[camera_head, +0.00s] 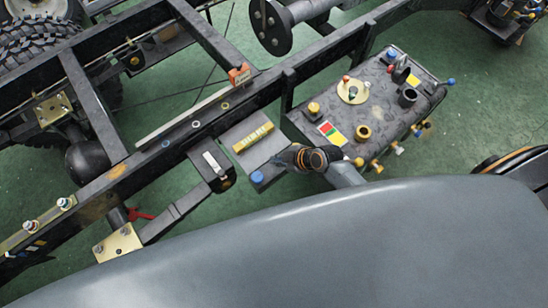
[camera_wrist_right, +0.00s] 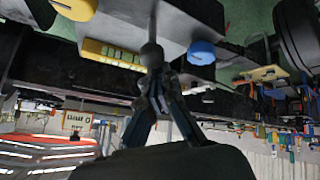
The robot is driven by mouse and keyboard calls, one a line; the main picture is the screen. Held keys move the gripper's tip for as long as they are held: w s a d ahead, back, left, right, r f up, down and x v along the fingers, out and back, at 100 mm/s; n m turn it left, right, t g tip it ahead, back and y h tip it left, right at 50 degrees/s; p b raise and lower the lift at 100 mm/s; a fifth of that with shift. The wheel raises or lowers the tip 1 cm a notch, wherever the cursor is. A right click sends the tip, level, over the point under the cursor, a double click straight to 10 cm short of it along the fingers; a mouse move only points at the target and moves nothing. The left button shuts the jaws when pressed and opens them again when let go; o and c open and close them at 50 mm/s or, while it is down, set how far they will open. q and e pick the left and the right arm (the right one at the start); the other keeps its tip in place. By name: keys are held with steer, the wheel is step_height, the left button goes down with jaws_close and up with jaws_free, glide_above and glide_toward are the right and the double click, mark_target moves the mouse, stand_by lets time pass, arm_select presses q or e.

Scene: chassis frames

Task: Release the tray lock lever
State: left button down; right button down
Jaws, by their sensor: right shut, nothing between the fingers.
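A grey box-like tray (camera_head: 236,132) with a yellow lettered label (camera_head: 253,137) sits beside the black chassis rail. A blue round knob (camera_head: 257,178) is at its near corner. The label (camera_wrist_right: 112,54) and blue knob (camera_wrist_right: 202,52) also show in the right wrist view. My right gripper (camera_head: 278,160) is at the tray's right side, beside the blue knob. In the right wrist view my right gripper (camera_wrist_right: 153,66) is shut and empty, its tips close under a small grey round end; I cannot tell if they touch. No part is clearly identifiable as the lock lever. My left gripper is out of view.
A dark panel box (camera_head: 385,95) with several coloured knobs stands right of my gripper. The black chassis rail (camera_head: 185,130) runs diagonally behind the tray. A red lever-like part (camera_head: 140,215) is at lower left. Green floor (camera_head: 205,225) shows between the parts.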

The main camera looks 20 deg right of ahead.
steer(key=shift+s+d+f+t+b, duration=0.2)
steer(key=shift+s+f+t+b, duration=0.1)
steer(key=shift+s+f+b, duration=0.15)
steer(key=shift+s+r+b, duration=0.1)
steer(key=shift+s+b, duration=0.1)
steer(key=shift+b, duration=0.1)
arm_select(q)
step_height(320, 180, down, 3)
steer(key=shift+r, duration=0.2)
arm_select(e)
steer(key=shift+s+r, duration=0.1)
steer(key=shift+s, duration=0.15)
steer(key=shift+d, duration=0.1)
steer(key=shift+w, duration=0.15)
